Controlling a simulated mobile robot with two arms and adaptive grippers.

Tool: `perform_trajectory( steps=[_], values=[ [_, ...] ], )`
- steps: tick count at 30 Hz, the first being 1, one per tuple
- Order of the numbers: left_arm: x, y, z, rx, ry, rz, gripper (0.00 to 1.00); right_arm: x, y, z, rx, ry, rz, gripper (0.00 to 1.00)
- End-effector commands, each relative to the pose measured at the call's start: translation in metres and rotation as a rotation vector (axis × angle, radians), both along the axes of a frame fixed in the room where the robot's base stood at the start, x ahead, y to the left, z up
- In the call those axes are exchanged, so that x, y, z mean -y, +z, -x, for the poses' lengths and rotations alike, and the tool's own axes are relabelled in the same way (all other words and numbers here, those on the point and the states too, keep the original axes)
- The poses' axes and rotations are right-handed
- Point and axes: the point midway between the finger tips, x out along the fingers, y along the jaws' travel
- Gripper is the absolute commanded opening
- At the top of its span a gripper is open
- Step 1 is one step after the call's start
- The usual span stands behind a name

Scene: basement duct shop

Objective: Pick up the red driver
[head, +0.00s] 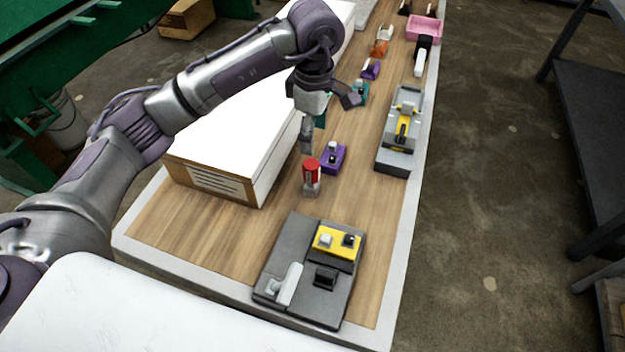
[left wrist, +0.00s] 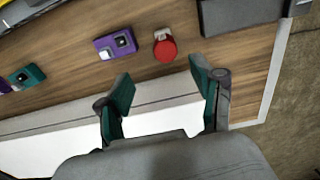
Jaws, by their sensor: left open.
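The red driver (head: 311,171) stands on the wooden bench top in the head view, with a red upper part and a grey base. In the left wrist view the red driver (left wrist: 165,47) shows from above as a red round top, ahead of and between the fingers. My left gripper (head: 318,125) is above the bench, just behind the driver in the head view. In the left wrist view my left gripper (left wrist: 160,95) has its two teal-padded fingers wide apart with nothing between them. My right gripper is not in view.
A purple block (head: 333,158) stands close beside the driver. A long white box (head: 228,125) lies to the left. A dark tray (head: 285,270) with a yellow piece (head: 336,242) is at the near end. A grey tray (head: 393,158) holds a yellow tool at the right.

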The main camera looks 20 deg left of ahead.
Motion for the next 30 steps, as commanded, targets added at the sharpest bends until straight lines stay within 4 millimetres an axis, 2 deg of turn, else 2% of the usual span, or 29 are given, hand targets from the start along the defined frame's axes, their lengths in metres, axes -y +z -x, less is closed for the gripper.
perform_trajectory(
  steps=[3,9,16,20,24,30],
  values=[
    [0.0,-0.025,0.002,-0.006,0.0,0.002,0.67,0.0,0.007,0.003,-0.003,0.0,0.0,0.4],
    [0.001,-0.056,0.002,-0.003,-0.001,0.004,0.67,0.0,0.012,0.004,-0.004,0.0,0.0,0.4],
    [0.0,-0.072,0.005,-0.005,-0.001,0.005,0.67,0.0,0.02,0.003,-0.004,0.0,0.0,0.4],
    [-0.002,-0.09,0.01,-0.006,-0.001,0.006,0.67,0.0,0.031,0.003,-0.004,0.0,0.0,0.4],
    [-0.002,-0.11,0.009,-0.004,0.0,0.006,0.67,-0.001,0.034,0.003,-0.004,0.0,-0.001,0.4],
    [-0.002,-0.116,0.008,0.001,-0.002,0.006,0.67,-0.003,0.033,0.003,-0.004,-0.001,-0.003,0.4]
  ],
)
